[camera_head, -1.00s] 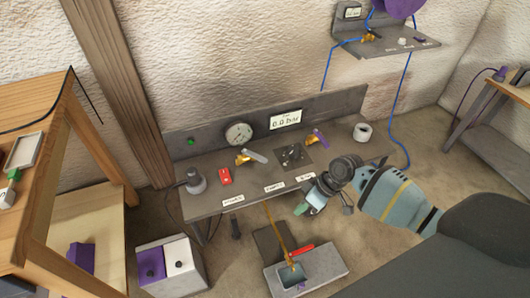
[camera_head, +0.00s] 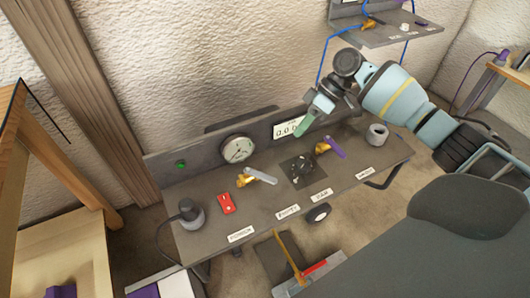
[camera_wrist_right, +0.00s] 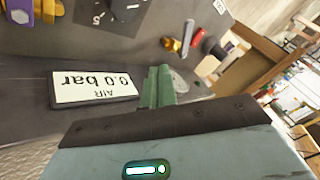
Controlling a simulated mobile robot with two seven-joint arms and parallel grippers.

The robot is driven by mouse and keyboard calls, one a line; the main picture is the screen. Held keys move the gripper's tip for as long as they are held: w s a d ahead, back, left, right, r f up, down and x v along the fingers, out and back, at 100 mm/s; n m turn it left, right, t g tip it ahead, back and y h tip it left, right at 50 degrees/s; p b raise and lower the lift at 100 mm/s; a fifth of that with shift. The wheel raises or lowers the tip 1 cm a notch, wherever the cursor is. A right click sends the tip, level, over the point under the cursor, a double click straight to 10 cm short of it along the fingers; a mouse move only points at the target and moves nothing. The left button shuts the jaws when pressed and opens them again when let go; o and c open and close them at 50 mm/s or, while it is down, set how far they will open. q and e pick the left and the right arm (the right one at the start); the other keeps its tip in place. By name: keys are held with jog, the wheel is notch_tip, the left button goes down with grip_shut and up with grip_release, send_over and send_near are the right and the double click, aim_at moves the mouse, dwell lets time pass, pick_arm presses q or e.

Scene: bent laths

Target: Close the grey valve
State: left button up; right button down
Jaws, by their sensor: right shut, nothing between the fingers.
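The grey valve is a brass body (camera_head: 246,181) with a grey lever (camera_head: 262,175) on the bench, in front of the round gauge. The lever points to the right and slightly forward in the head view. The valve also shows near the top of the right wrist view (camera_wrist_right: 185,42). My right gripper (camera_head: 304,124) has green fingers, shut and empty, in front of the display on the back panel. It is up and to the right of the grey valve, apart from it. Its fingers show in the right wrist view (camera_wrist_right: 157,87). My left gripper is not in view.
A purple-levered valve (camera_head: 332,147) stands right of a black dial plate (camera_head: 301,170). A red switch (camera_head: 226,204) and a grey round device (camera_head: 190,214) are left of the grey valve. The display (camera_wrist_right: 95,88) reads 0.0 bar. A grey ring (camera_head: 377,135) stands at right.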

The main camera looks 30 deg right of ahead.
aim_at(260, 176)
jog(key=x, duration=0.9)
jog(key=shift+s+a+f, duration=0.1)
jog(key=shift+a+f, duration=0.1)
jog(key=shift+a, duration=0.1)
jog(key=shift+s+a+p, duration=0.2)
jog(key=shift+s+a, duration=0.2)
jog(key=shift+a, duration=0.2)
jog(key=shift+s+a+p, duration=0.15)
jog(key=shift+s+a, duration=0.25)
jog(key=shift+a, duration=0.25)
jog(key=shift+s+a, duration=0.25)
jog(key=shift+a, duration=0.1)
jog(key=shift+f, duration=0.1)
jog(key=shift+a, duration=0.15)
